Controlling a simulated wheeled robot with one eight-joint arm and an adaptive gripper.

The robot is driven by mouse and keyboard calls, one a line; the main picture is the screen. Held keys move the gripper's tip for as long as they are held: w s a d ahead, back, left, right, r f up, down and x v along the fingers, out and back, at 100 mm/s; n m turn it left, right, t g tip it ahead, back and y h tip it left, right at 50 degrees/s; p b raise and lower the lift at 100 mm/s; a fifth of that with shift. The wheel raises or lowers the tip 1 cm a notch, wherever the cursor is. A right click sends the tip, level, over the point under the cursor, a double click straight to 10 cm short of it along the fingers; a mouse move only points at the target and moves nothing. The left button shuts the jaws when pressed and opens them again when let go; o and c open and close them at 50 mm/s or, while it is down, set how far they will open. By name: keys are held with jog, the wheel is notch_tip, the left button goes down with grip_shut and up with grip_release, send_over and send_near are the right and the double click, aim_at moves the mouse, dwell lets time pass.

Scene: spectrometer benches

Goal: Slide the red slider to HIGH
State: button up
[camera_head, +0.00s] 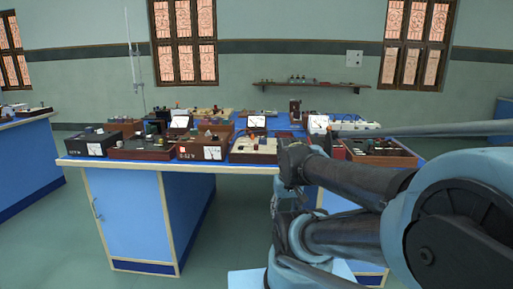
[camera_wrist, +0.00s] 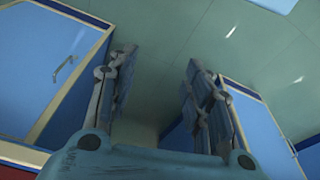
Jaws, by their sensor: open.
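I cannot make out a red slider or a HIGH marking for certain in either view. The blue bench (camera_head: 130,164) carries several instrument boxes, too small in the head view to read their controls. One wooden box with a white dial (camera_head: 212,153) and a small red spot stands at its front edge. My gripper (camera_wrist: 158,62) is open and empty in the wrist view, its two fingers well apart. Between and beyond them are floor and blue cabinets. In the head view my arm reaches in from the right and covers part of the bench's front right.
A black box (camera_head: 88,144) stands at the bench's left end. A cream board (camera_head: 250,158) lies near the front middle, a dark tray (camera_head: 385,160) at the right. Another bench (camera_head: 25,150) stands far left. Green floor (camera_head: 60,240) is clear in front.

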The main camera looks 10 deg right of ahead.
jog(key=shift+c, duration=0.8)
jog(key=shift+s+r, duration=0.25)
jog(key=shift+r, duration=0.05)
notch_tip(320, 180, up, 29)
jog(key=m+g, duration=0.2)
send_over(256, 147)
jog(key=w, duration=0.1)
notch_tip(256, 147, down, 17)
jog(key=shift+w+d+f, duration=0.1)
grip_shut()
